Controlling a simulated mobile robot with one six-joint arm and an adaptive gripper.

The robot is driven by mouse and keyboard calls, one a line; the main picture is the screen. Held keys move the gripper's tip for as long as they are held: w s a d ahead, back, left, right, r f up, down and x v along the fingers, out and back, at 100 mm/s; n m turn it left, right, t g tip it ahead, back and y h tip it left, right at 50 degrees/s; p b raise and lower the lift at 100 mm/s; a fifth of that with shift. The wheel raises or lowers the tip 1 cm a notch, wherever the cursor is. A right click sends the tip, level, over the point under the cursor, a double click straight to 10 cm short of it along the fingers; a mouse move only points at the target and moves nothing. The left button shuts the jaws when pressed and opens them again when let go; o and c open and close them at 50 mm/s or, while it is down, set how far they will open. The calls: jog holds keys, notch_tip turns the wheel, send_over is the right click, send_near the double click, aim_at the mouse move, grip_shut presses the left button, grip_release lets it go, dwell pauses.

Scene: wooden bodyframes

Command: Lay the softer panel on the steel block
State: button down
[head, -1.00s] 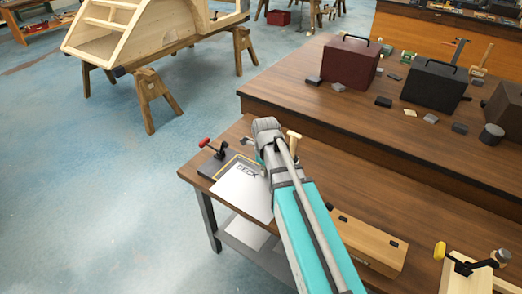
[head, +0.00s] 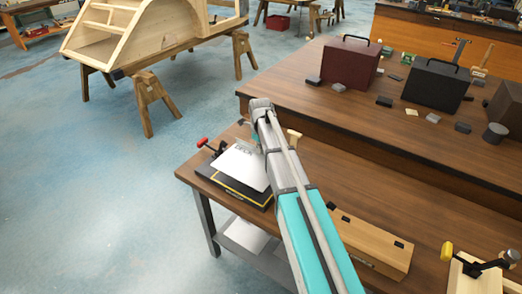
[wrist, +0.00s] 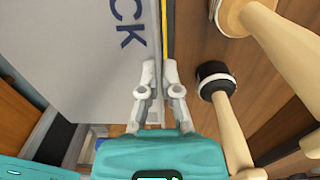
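A pale panel (head: 241,166) is tilted above a dark board with a yellow line (head: 232,190) at the left end of the lower bench. In the wrist view the panel (wrist: 85,60) fills the upper left, with the letters "CK" readable. My gripper (wrist: 159,65) has its fingers close together at the panel's right edge and appears shut on it. In the head view my arm hides part of the gripper (head: 252,144). Several small grey blocks, one of them a square block (head: 433,118), lie on the raised bench; I cannot tell which is steel.
A red-handled clamp (head: 210,146) stands beside the board. A wooden handle (wrist: 232,120) with a black end is close right of my gripper. A wooden box (head: 370,242) lies on the lower bench. Dark red (head: 349,63) and black (head: 436,85) cases stand on the raised bench.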

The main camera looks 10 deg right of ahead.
jog(key=shift+f, duration=0.25)
jog(key=shift+f+b, duration=2.95)
jog(key=shift+b, duration=0.2)
jog(key=shift+f, duration=0.2)
dwell(0.4)
jog(key=shift+c, duration=0.8)
grip_release()
jog(key=shift+r, duration=0.1)
jog(key=shift+s+r+p, duration=0.1)
jog(key=shift+r+p, duration=3.2)
jog(key=shift+r, duration=0.1)
jog(key=shift+s, duration=0.1)
